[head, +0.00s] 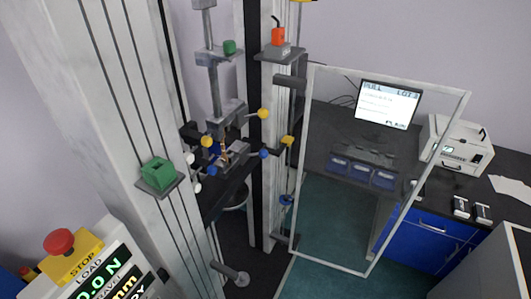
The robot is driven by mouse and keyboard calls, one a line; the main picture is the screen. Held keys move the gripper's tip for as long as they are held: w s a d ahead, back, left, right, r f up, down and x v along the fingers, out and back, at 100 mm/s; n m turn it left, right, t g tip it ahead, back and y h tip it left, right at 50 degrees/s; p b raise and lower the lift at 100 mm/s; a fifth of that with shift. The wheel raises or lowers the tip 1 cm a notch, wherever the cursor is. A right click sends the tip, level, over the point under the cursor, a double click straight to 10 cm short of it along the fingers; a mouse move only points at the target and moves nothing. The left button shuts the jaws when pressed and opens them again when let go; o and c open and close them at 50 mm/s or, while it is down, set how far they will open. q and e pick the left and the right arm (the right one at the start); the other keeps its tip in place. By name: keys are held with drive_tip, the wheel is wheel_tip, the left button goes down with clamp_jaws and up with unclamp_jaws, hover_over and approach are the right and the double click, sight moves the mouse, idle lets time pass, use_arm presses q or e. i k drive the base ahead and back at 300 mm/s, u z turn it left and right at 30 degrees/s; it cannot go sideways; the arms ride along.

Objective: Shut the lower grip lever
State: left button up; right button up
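The test machine's upper grip (228,112) hangs from a vertical rod, with a yellow-knobbed lever (263,113) sticking out to the right. Another yellow knob (206,141) is at its left. The lower grip (234,153) sits just below, on the dark crossbeam. Blue knobs show at its right (263,154) and at its left (211,169). A small orange piece (225,147) shows between the grips. I cannot tell from here whether the lower lever is open or shut. Neither of my grippers is in view.
A clear framed door (464,112) stands open to the right of the machine. A control panel with a red stop button (59,241) is at lower left. A green block (158,172) sits on the near column. A monitor (388,104) and white device (459,143) stand behind.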

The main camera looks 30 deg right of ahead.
sight(263, 154)
drive_tip(key=k, duration=1.35)
drive_tip(key=z, duration=0.5)
drive_tip(key=i, duration=1.5)
drive_tip(key=u, duration=0.5)
